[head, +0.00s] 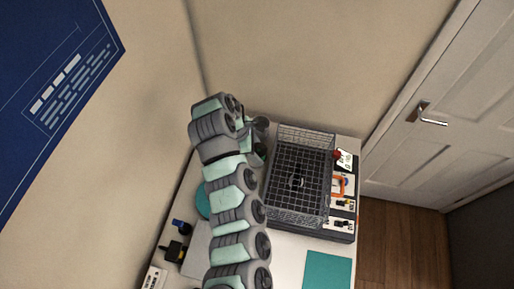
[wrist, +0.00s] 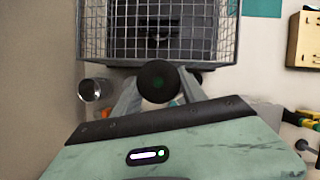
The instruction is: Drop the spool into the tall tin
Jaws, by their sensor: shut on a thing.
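A grey metal tin (wrist: 90,90) with a dark open mouth stands left of my gripper in the wrist view, apart from the spool. Its height is hard to judge from above. In the head view my arm hides the spool, and I cannot clearly make out the tin there.
The wire basket (head: 300,220) holds a small dark item (head: 297,182). A panel with switches (head: 343,205) is at its right. A teal mat (head: 327,270) lies at the front. A tan box (wrist: 303,42) is at the right in the wrist view. The wall is close behind.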

